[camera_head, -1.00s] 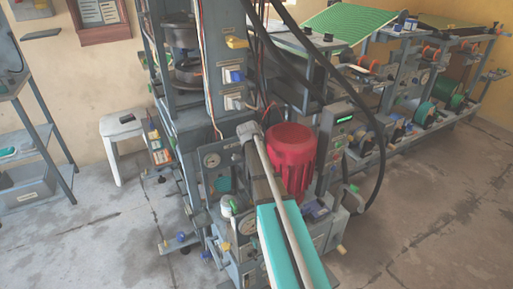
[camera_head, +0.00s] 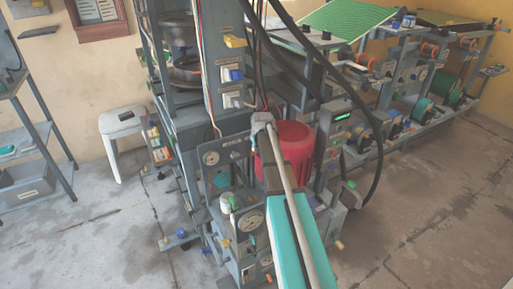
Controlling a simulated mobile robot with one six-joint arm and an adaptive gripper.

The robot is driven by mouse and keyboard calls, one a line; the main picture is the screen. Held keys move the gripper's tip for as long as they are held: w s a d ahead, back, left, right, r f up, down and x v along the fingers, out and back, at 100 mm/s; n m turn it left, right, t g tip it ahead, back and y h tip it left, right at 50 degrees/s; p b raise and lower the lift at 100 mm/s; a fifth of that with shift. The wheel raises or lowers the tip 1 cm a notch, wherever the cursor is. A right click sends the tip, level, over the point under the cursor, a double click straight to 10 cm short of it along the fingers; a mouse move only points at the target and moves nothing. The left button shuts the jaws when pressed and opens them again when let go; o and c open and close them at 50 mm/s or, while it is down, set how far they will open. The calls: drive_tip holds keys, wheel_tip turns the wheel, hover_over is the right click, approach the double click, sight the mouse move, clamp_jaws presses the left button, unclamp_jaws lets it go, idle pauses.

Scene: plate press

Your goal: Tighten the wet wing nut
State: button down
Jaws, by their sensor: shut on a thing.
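My teal and grey arm (camera_head: 292,225) reaches up from the bottom of the picture, across the front of the press (camera_head: 226,130). No wing nut can be picked out for certain at this size, and no wetness shows. Small coloured fittings show on the press: a yellow one (camera_head: 235,41), a blue one (camera_head: 236,75) and a green one (camera_head: 232,202).
Black hoses (camera_head: 376,110) loop down right of the motor. A round gauge (camera_head: 250,221) is on the front panel. A white stool (camera_head: 122,125) and grey shelves (camera_head: 30,170) stand at left. Another machine (camera_head: 420,90) stands at back right. The floor at lower right is clear.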

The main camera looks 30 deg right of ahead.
drive_tip(key=shift+w+a, duration=0.1)
drive_tip(key=c, duration=0.7)
unclamp_jaws()
drive_tip(key=shift+f+h, duration=0.1)
drive_tip(key=shift+h, duration=0.4)
drive_tip(key=shift+a+f+n+h+b, duration=0.15)
drive_tip(key=shift+n+h+b, duration=0.25)
drive_tip(key=shift+h+b, duration=0.65)
drive_tip(key=shift+a+n+t+h+b, duration=0.1)
drive_tip(key=shift+n+t+h+b, duration=0.2)
drive_tip(key=shift+h+b, duration=1.3)
drive_tip(key=shift+h, duration=0.55)
drive_tip(key=p+v, duration=0.9)
drive_tip(key=v, duration=0.5)
drive_tip(key=s+a+f+m+g+y+b, duration=0.1)
drive_tip(key=s+a+f+g+y+b, duration=0.1)
drive_tip(key=s+a+f, duration=0.3)
drive_tip(key=s+a+f+g+y+b, duration=0.2)
drive_tip(key=s+a+f+y, duration=0.2)
drive_tip(key=s, duration=0.6)
drive_tip(key=shift+s+a+f+m, duration=0.4)
drive_tip(key=shift+a+f, duration=0.45)
drive_tip(key=shift+a, duration=0.55)
